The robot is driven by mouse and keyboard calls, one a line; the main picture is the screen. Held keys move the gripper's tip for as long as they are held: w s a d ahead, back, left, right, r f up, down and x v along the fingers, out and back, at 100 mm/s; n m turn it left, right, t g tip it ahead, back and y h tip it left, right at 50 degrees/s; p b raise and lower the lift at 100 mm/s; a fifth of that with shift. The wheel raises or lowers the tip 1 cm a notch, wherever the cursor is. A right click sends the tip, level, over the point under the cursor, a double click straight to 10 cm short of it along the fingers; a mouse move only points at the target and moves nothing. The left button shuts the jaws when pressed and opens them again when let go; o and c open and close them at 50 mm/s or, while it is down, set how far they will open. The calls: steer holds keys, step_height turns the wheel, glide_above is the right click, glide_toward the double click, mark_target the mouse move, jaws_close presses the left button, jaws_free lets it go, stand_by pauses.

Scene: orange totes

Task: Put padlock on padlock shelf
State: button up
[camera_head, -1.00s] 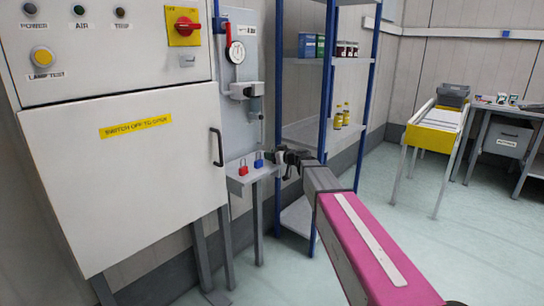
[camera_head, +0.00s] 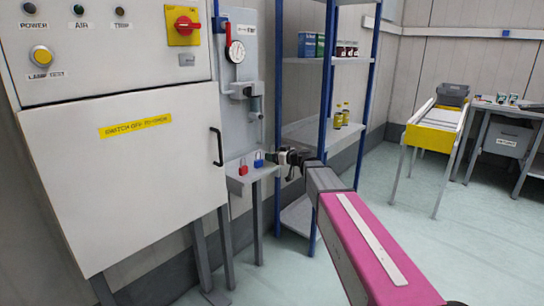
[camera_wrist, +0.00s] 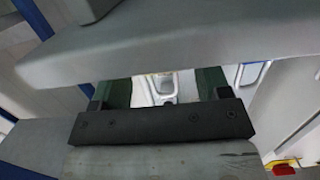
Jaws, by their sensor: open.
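A red padlock (camera_head: 243,170) and a blue padlock (camera_head: 258,160) sit on the small grey padlock shelf (camera_head: 240,183) beside the cabinet in the head view. My gripper (camera_head: 283,157) is just right of the blue padlock, at about the shelf's height. It is open; the gap between it and the blue padlock is too small to judge. In the wrist view, large grey surfaces and a dark bar (camera_wrist: 160,122) fill the middle. I cannot make out either padlock there.
A control cabinet (camera_head: 125,190) with a red-and-yellow switch (camera_head: 183,25) stands left. A gauge and piping hang above the padlock shelf. A blue-posted rack (camera_head: 327,90) stands close behind my arm. Open floor lies right, before a yellow-ended stand (camera_head: 428,138).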

steer(key=v, duration=1)
steer(key=s+d+f+m+g+h, duration=0.2)
steer(key=s+f+g+h, duration=0.1)
steer(key=s+f, duration=0.5)
steer(key=s+d+f+m+g+h, duration=0.25)
steer(key=s+f, duration=0.25)
steer(key=f, duration=0.5)
steer(key=s+d+f+m+g+h, duration=0.4)
steer(key=s+d+f, duration=0.5)
steer(key=s, duration=0.5)
steer(key=d+m+h, duration=0.2)
steer(key=h, duration=0.1)
steer(key=shift+f, duration=0.4)
steer(key=shift+a+g, duration=0.15)
steer(key=shift+g, duration=0.1)
